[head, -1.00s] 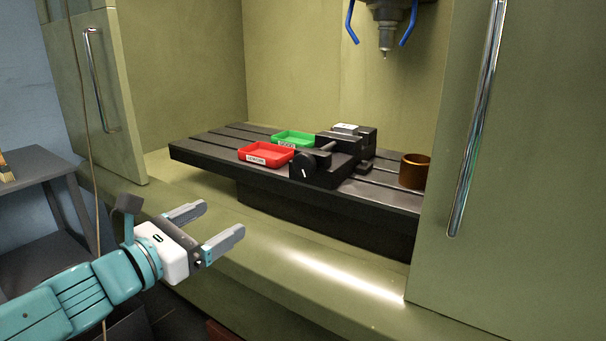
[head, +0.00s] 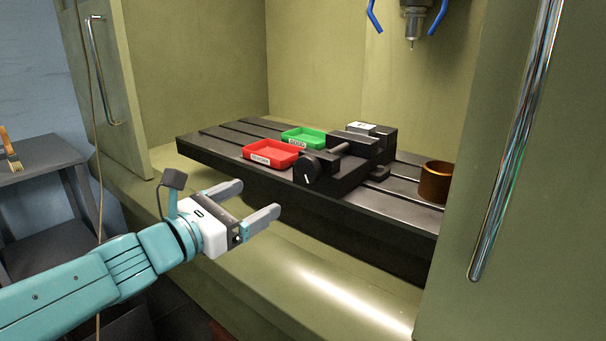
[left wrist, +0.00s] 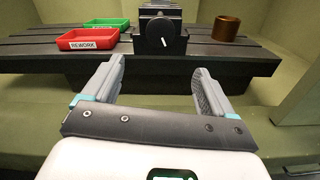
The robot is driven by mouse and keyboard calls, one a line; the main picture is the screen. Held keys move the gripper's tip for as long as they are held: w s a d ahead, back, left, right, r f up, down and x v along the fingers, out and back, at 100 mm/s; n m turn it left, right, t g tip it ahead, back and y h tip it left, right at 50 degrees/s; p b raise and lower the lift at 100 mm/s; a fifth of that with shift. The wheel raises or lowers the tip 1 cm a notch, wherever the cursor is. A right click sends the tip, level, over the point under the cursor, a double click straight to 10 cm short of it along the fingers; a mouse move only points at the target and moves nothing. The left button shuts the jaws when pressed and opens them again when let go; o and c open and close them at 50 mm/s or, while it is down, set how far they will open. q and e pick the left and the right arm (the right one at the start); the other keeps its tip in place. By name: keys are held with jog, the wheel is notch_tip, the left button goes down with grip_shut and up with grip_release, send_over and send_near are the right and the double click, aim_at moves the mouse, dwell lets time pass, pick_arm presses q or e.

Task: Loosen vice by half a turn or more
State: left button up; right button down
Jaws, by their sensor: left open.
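The black vice (head: 345,165) sits on the slotted machine table (head: 225,143). Its round knob (head: 307,168) with a white mark faces the front, and a light block (head: 361,128) shows at its far end. The vice also shows at the top middle of the left wrist view (left wrist: 160,15), with its knob (left wrist: 161,35) beyond my fingers. My left gripper (head: 256,204) is open and empty, in front of and below the table edge, apart from the knob. In the left wrist view its fingers (left wrist: 160,85) are spread. My right gripper is not in view.
A red tray (head: 262,159) labelled REWORK and a green tray (head: 294,142) stand left of the vice. A brown cup (head: 435,182) stands to the right. A spindle (head: 411,28) hangs above. Door handles (head: 520,140) flank the opening.

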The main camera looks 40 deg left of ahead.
aim_at(304, 173)
pick_arm(q)
jog(key=w, duration=0.9)
jog(key=w+d, duration=0.1)
jog(key=w, duration=0.3)
jog(key=shift+w, duration=0.35)
jog(key=c, duration=1.1)
